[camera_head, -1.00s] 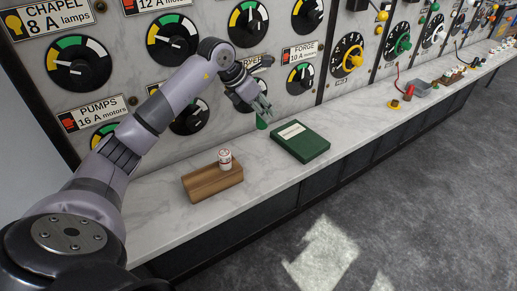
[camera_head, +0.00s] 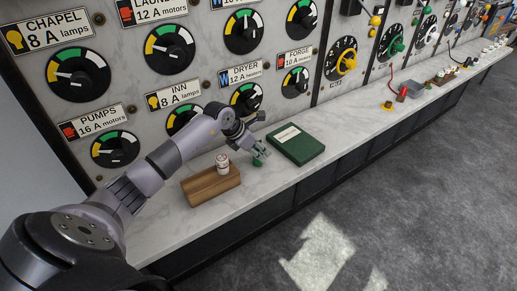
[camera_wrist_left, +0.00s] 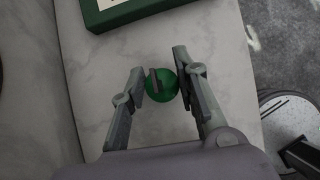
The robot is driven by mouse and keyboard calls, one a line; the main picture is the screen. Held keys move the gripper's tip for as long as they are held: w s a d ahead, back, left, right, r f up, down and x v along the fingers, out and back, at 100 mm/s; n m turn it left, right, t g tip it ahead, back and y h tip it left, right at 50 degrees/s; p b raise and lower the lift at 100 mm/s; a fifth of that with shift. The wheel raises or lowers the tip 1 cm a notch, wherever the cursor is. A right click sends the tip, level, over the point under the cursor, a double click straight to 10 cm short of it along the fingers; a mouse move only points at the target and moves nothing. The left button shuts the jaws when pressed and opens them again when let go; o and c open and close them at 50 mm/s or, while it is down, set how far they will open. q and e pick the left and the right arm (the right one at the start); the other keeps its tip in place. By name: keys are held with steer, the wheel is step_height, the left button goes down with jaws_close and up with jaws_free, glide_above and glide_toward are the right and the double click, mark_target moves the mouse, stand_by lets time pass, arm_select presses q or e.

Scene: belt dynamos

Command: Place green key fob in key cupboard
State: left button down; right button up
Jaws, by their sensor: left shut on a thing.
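The green key fob (camera_head: 257,163) is small and rounded, and it sits in my left gripper (camera_head: 262,151), low over the marble shelf beside the green book-like case. In the left wrist view the fob (camera_wrist_left: 163,86) is a green ball with a dark strip, between the two fingers of the left gripper (camera_wrist_left: 160,72), which is shut on it. Whether the fob touches the shelf I cannot tell. I cannot make out a key cupboard in either view. My right gripper is not in view.
The green case (camera_head: 297,147) with a pale label lies just right of the gripper. A wooden block (camera_head: 211,186) with a small white-and-red can (camera_head: 222,164) stands to the left. The dial panel (camera_head: 200,70) rises behind the marble shelf (camera_head: 345,128), which has free room right of the case.

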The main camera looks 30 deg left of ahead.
arm_select(q)
steer(key=c, duration=1.2)
jaws_free()
steer(key=shift+f, duration=0.1)
steer(key=shift+c, duration=0.2)
